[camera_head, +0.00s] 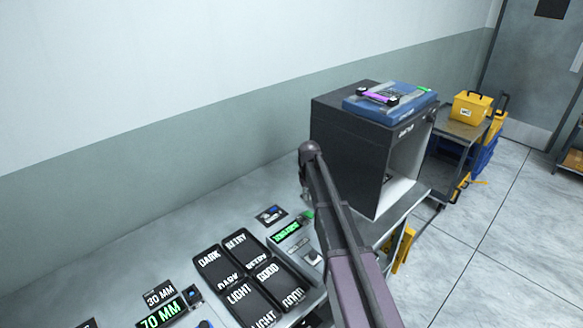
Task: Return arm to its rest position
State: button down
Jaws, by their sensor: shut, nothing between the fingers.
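My arm (338,235) rises from the bottom edge, right of centre, to a rounded dark joint (310,150) in front of the black box-shaped cabinet. It stands above the grey worktop (130,245) and covers part of it. I cannot make out my gripper or its fingers in this view. The arm appears clear of the cabinet, though the exact gap cannot be told.
The black cabinet (345,135), open on its right side, carries a blue tray (415,102) with a purple-and-black item. Black label trays (212,262) and green displays (165,313) lie on the worktop. A cart with a yellow box (470,108) stands behind.

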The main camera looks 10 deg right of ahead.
jog(key=s+m, duration=0.1)
jog(key=s, duration=2.7)
jog(key=shift+s, duration=0.35)
